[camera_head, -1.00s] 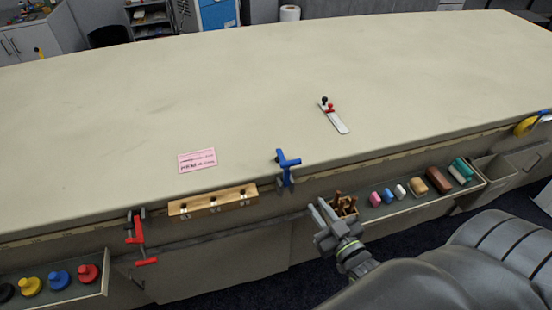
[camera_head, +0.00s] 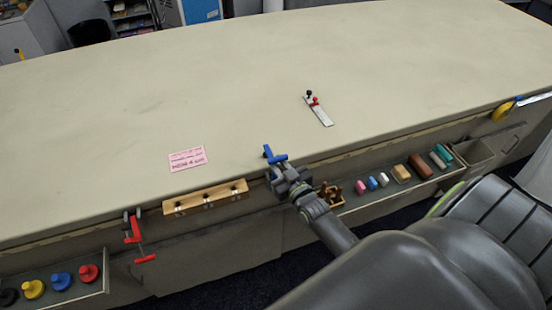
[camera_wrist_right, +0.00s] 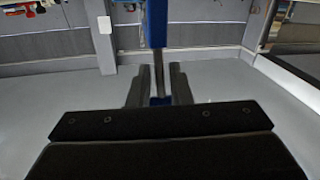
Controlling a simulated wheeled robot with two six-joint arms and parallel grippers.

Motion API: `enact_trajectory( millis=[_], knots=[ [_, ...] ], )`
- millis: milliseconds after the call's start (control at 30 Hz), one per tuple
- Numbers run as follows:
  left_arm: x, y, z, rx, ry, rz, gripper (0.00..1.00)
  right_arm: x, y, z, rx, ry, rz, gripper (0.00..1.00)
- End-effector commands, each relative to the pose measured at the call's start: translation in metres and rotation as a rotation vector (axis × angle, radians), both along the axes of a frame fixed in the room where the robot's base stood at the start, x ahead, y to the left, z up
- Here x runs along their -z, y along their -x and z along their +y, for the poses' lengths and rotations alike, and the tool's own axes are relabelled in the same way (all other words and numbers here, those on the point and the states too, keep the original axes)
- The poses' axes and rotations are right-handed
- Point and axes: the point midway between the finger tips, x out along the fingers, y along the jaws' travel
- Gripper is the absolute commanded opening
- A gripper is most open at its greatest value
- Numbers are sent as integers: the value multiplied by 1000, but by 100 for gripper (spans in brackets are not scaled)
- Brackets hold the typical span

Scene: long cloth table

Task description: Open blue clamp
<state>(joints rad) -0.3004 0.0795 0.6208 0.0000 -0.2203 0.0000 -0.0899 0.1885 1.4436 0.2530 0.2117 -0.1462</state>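The blue clamp (camera_head: 273,155) sits on the table's front edge. Its blue top shows, and my right gripper hides its lower part. My right gripper (camera_head: 279,174) is at the clamp, just below the table edge. In the right wrist view, the blue bar of the clamp (camera_wrist_right: 156,25) rises at the top. A thin grey rod runs down from it between my two dark fingers (camera_wrist_right: 159,78), with a gap on each side. A small blue piece shows low between the fingers. The fingers look open around the clamp. My left gripper is not in view.
A red clamp (camera_head: 134,238) hangs on the edge at left, near a wooden rail (camera_head: 205,198). A wooden holder (camera_head: 331,195) and a tray of coloured blocks (camera_head: 400,173) are to the right. The tabletop (camera_head: 230,90) is mostly clear.

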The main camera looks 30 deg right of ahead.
Motion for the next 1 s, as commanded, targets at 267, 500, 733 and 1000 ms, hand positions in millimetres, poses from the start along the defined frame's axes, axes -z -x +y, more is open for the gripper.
enact_trajectory(
  millis=[267,500,733,1000],
  knots=[
    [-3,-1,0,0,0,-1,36,0,-13,-1,0,0,-1,18],
    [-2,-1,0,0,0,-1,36,0,-13,-1,0,0,-1,14],
    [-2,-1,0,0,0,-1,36,0,-13,-1,0,0,-1,0],
    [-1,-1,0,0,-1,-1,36,1,-13,-1,1,0,-4,0]
  ],
)
